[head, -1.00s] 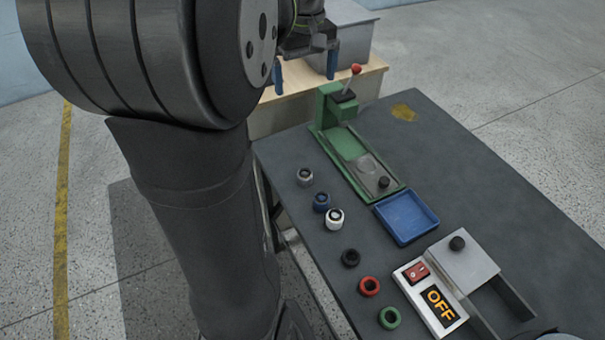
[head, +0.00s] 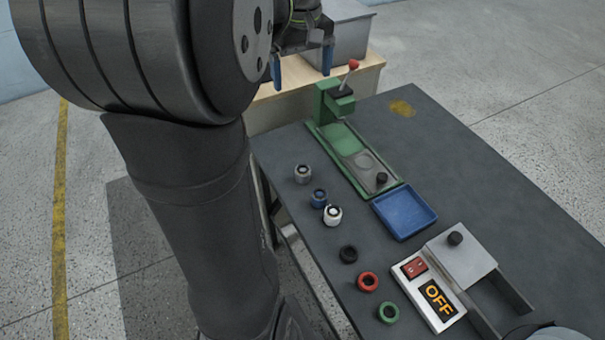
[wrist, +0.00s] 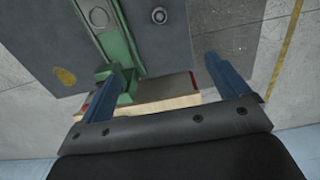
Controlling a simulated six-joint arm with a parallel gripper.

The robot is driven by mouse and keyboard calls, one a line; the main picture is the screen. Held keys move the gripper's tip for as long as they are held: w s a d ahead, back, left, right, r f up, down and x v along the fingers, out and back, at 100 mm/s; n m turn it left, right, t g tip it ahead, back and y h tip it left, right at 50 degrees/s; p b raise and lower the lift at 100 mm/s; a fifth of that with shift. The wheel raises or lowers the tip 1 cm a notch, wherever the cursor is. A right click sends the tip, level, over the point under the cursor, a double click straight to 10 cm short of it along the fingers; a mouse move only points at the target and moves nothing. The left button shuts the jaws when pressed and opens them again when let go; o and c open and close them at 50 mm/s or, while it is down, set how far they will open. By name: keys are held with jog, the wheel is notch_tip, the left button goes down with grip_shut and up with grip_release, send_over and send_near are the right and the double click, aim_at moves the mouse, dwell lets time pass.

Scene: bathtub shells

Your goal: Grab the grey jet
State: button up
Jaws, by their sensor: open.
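The grey jet (head: 303,174) is a small ring-shaped piece with a dark centre, standing on the dark table left of the green press. The small grey round piece (wrist: 160,15) at the top of the wrist view appears to be the same jet. My gripper (head: 301,68) is open, with two blue fingers, at the top of the head view. It is apart from the jet and has nothing between its fingers. In the wrist view my gripper (wrist: 162,68) spreads its fingers below the jet in the picture.
The green press (head: 336,126) with a red-knobbed lever stands beside the jet. Blue, white, black, red and green pieces lie in a row toward the front. A blue tray (head: 404,214) and a switch box (head: 428,292) showing OFF are to the right. A grey bin stands behind.

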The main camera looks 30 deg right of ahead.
jog(key=c, duration=0.5)
jog(key=shift+c, duration=0.2)
jog(key=m, duration=1.4)
send_over(303, 170)
notch_tip(303, 170, down, 12)
jog(key=shift+m, duration=0.6)
jog(key=f, duration=1.2)
jog(key=shift+s+a+f, duration=0.2)
jog(key=shift+a+f, duration=0.2)
jog(key=shift+w+d+f, duration=0.1)
jog(key=shift+d+f, duration=0.1)
jog(key=shift+f, duration=1.25)
jog(key=shift+w+d+f, duration=0.1)
jog(key=shift+d+f, duration=0.1)
jog(key=shift+f, duration=1.25)
